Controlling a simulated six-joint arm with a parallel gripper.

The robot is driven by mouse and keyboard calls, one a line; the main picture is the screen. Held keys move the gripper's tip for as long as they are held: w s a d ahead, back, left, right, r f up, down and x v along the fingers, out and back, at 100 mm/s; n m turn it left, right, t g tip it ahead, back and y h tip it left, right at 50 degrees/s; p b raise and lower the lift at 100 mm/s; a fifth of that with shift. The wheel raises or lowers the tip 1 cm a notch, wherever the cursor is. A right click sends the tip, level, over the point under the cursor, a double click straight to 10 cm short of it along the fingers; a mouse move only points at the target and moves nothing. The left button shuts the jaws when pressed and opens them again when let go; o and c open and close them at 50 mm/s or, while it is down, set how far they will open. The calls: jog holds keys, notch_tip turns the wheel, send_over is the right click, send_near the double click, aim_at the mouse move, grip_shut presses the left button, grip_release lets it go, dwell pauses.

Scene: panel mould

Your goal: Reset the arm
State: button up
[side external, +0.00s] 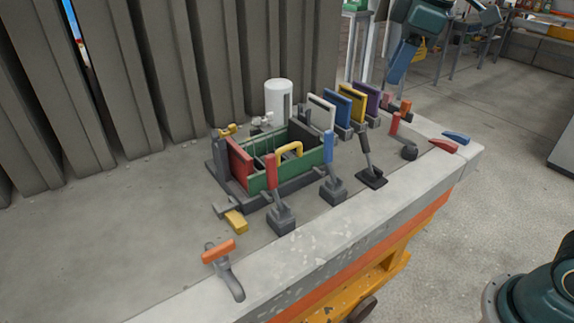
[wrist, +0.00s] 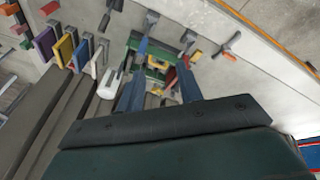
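My gripper (side external: 396,76) hangs at the top right of the side view, in the air beyond the far end of the bench and away from the panel mould. In the wrist view its two blue fingers (wrist: 162,56) are spread apart with nothing held between them. The mould (side external: 256,182) stands on the bench with a red panel (side external: 238,162) at its left end and a green panel (side external: 311,160) along its front. A yellow handle (side external: 289,149) shows on it. The mould also shows beyond the fingers in the wrist view, partly hidden by them.
Several toggle clamps stand around the mould, including a red-handled one (side external: 272,175) and a blue-handled one (side external: 328,147). Blue (side external: 337,108), yellow (side external: 352,103) and purple panels stand in a row behind. A white cylinder (side external: 278,98) and a grey corrugated wall (side external: 180,65) stand at the back. The bench's left is bare.

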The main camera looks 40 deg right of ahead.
jog(key=s+d+f+m+t, duration=0.1)
jog(key=s+f+m, duration=0.2)
jog(key=s, duration=0.6)
jog(key=s+d+f+m+t, duration=0.1)
jog(key=s+f+m, duration=0.3)
jog(key=s, duration=0.5)
notch_tip(320, 180, down, 2)
jog(key=shift+s+d+f, duration=0.1)
jog(key=shift+s+d, duration=0.25)
jog(key=shift+d, duration=0.05)
